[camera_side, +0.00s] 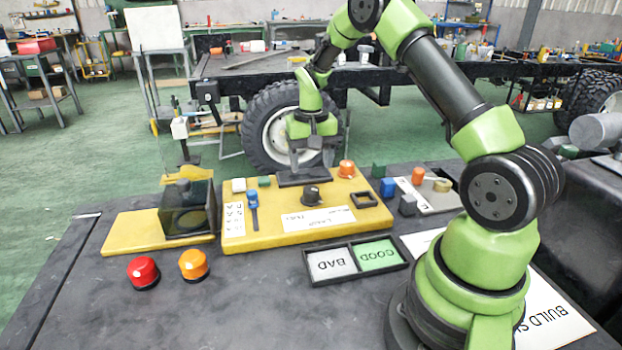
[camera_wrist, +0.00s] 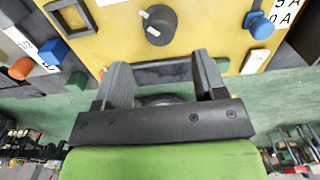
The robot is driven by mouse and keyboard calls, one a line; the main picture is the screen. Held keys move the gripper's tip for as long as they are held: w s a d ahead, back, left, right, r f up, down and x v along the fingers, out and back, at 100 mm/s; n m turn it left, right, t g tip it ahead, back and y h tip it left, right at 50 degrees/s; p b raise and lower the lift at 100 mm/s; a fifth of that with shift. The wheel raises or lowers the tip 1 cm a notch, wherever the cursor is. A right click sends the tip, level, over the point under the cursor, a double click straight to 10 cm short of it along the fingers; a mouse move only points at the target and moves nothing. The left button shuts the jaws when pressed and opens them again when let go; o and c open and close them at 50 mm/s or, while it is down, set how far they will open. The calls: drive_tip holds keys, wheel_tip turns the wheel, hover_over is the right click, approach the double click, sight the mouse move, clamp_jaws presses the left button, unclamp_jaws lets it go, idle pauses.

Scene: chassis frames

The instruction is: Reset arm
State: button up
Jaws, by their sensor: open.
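My gripper (camera_side: 310,160) points down above the far edge of the yellow panel (camera_side: 234,239). It is open. In the wrist view, the two grey fingers of my gripper (camera_wrist: 164,78) stand wide apart with nothing seen between them but a dark flat piece (camera_wrist: 165,71) at the panel's edge. In the side view, this dark flat piece (camera_side: 303,178) lies just below the fingertips; whether they touch it I cannot tell. A black knob (camera_wrist: 158,27) on the panel is just ahead of the fingers in the wrist view.
The panel also carries a blue switch (camera_side: 252,198), an orange button (camera_side: 346,168) and a dark square frame (camera_side: 372,199). A two-part GOOD/BAD tray (camera_side: 309,281) lies in front. Red (camera_side: 143,272) and orange (camera_side: 193,264) buttons are front left.

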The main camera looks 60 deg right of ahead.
drive_tip(key=shift+r, duration=1.1)
